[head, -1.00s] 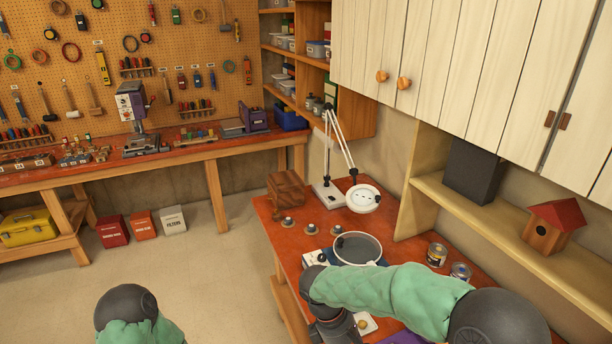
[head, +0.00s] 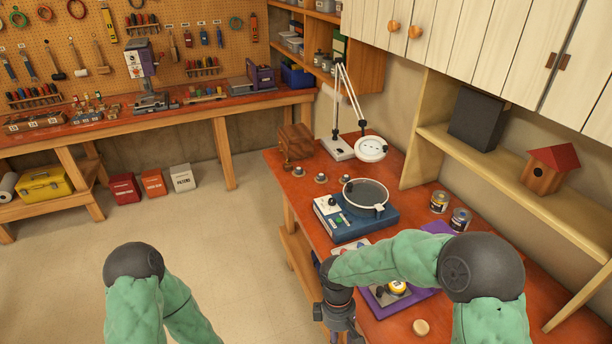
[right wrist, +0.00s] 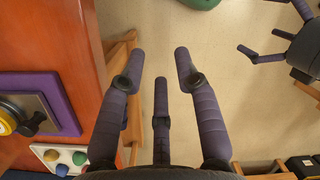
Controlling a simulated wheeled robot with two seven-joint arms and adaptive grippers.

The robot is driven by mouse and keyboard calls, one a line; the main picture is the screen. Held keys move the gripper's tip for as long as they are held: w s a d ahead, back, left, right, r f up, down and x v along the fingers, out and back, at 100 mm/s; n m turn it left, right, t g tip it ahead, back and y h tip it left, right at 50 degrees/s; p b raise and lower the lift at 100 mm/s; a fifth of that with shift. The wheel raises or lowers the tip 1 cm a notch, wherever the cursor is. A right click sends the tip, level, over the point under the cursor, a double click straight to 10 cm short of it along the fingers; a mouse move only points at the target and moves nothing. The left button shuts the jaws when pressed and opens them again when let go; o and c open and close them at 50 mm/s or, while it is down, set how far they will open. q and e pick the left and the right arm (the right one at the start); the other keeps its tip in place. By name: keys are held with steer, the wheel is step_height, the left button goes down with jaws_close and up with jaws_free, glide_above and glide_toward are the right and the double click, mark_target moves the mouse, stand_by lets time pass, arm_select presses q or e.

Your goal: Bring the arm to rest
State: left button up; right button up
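My right arm in its green sleeve reaches leftward across the front of the red-topped table (head: 395,165) in the head view. Its dark wrist hangs down at the table's left edge. In the right wrist view my right gripper (right wrist: 160,75) has its purple-grey fingers spread apart with nothing between them, over bare floor just beside the table edge. My left arm, also green-sleeved, is at the lower left of the head view, its gripper out of that frame. My left gripper (right wrist: 272,42) shows at the right of the right wrist view, partly cut off, its fingers spread and empty.
A blue device with a round ring (head: 375,217) stands on the table. A purple mat (head: 412,303) with a grey plate and yellow-black knob lies nearer. Two tins (head: 459,220) and a magnifier lamp (head: 370,149) stand behind. The floor (head: 210,225) at left is clear.

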arm_select(q)
step_height(320, 180, down, 6)
steer(key=b, duration=0.6)
steer(key=shift+w+f, duration=0.15)
steer(key=shift+f, duration=0.1)
arm_select(e)
steer(key=s+f+m+t+y, duration=0.1)
steer(key=s+f+m, duration=0.2)
steer(key=f, duration=0.5)
steer(key=s+f+m+t+y, duration=0.1)
steer(key=s+f+m+y, duration=0.1)
steer(key=s+f+m, duration=0.2)
steer(key=s+d+f+m+t+y, duration=0.1)
steer(key=f+m, duration=0.5)
steer(key=f, duration=0.6)
steer(key=shift+s+f+m+y, duration=0.3)
steer(key=shift+s+y, duration=0.2)
steer(key=shift+s, duration=0.7)
arm_select(q)
steer(key=shift+d, duration=0.1)
steer(key=shift+c, duration=0.3)
arm_select(e)
steer(key=shift+o, duration=0.2)
